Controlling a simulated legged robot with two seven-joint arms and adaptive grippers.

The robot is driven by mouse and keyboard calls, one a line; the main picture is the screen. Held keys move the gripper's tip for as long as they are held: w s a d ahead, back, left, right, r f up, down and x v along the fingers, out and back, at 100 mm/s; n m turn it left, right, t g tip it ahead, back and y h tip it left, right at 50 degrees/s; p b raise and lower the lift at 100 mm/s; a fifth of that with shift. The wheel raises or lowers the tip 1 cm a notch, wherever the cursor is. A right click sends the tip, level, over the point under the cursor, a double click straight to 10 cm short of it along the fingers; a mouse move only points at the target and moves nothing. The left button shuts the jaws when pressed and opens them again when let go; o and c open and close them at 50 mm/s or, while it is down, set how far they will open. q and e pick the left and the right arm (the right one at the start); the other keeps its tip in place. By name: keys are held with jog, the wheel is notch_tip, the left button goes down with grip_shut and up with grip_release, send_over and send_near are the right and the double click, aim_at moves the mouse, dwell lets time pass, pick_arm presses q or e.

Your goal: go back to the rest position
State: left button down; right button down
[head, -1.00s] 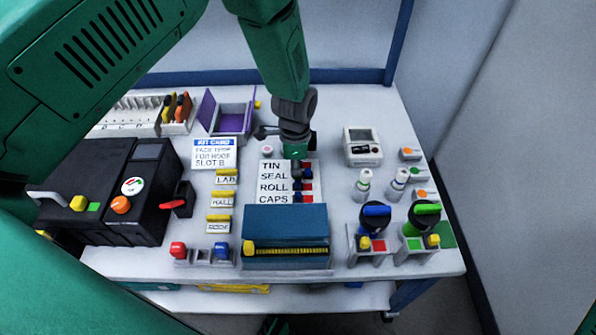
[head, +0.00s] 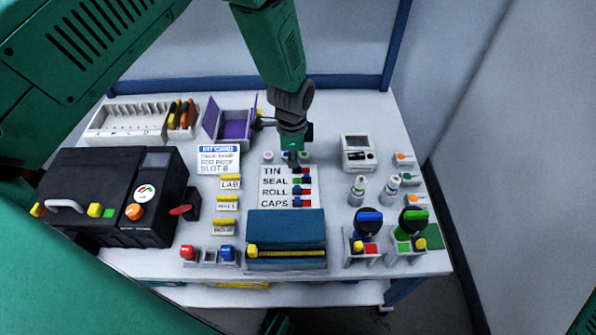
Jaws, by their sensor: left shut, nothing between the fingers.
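My left arm comes in from the upper left and reaches down over the middle of the table (head: 340,110). My left gripper (head: 294,165) is shut and empty. It is above the top of the white TIN, SEAL, ROLL, CAPS board (head: 272,188), close to its top row. Whether its tip touches the board I cannot tell. The fingers are small and dark in this view.
A black case (head: 105,200), kit card (head: 218,160), purple open box (head: 235,125) and white rack (head: 125,118) stand to the left. A blue box (head: 286,228) stands in front.

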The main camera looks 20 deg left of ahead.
pick_arm(q)
jog(key=shift+r, duration=0.55)
jog(key=shift+f, duration=0.1)
